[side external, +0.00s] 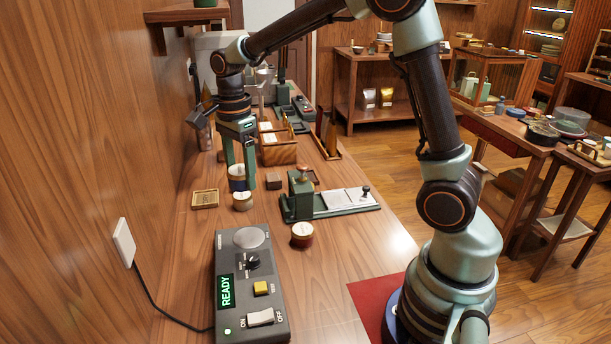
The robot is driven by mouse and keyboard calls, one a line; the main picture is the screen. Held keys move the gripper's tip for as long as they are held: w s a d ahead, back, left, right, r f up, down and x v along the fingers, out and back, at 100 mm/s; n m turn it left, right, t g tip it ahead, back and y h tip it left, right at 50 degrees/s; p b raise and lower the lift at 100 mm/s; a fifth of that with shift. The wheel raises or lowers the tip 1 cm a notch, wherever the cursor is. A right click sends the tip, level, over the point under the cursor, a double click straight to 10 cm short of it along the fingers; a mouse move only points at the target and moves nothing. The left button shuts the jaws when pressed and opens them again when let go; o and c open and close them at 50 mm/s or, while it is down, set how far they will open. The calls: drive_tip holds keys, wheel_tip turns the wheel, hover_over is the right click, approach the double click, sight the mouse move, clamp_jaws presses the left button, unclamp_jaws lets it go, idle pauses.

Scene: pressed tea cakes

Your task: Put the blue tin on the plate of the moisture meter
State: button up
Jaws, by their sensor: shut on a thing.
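The blue tin (238,185) has a pale lid and a dark blue body. My gripper (240,173) points down and is shut on it, with a green finger on either side. I cannot tell whether the tin touches the table or hangs just above it. The moisture meter (226,256) is the dark grey box nearest the camera. Its round grey plate (249,237) is at the far end and is bare. Its green display reads READY, and a dark knob, a yellow button and an ON/OFF switch show on top.
A dark red tin (302,236) stands right of the meter. A small wooden tray (205,199) lies left. A green press-like device (300,198) stands right. Bare table lies between the cream tin and meter.

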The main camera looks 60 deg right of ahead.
sight(249, 237)
wheel_tip(249, 237, down, 14)
drive_tip(key=shift+f, duration=0.1)
idle(0.4)
drive_tip(key=o, duration=1.4)
drive_tip(key=shift+f, duration=0.1)
wheel_tip(249, 237, up, 12)
drive_tip(key=shift+r, duration=0.15)
drive_tip(key=shift+s+a+r+n+t, duration=0.1)
drive_tip(key=shift+s+r+n+t, duration=1.15)
drive_tip(key=shift+s+n, duration=1.6)
drive_tip(key=shift+s+a+r+n+t, duration=0.15)
drive_tip(key=shift+s+r+n+t, duration=0.45)
drive_tip(key=shift+s+r+n, duration=2.25)
drive_tip(key=shift+s+a+r+n+t, duration=0.1)
drive_tip(key=shift+s+r+n+t, duration=0.65)
drive_tip(key=shift+n, duration=3.65)
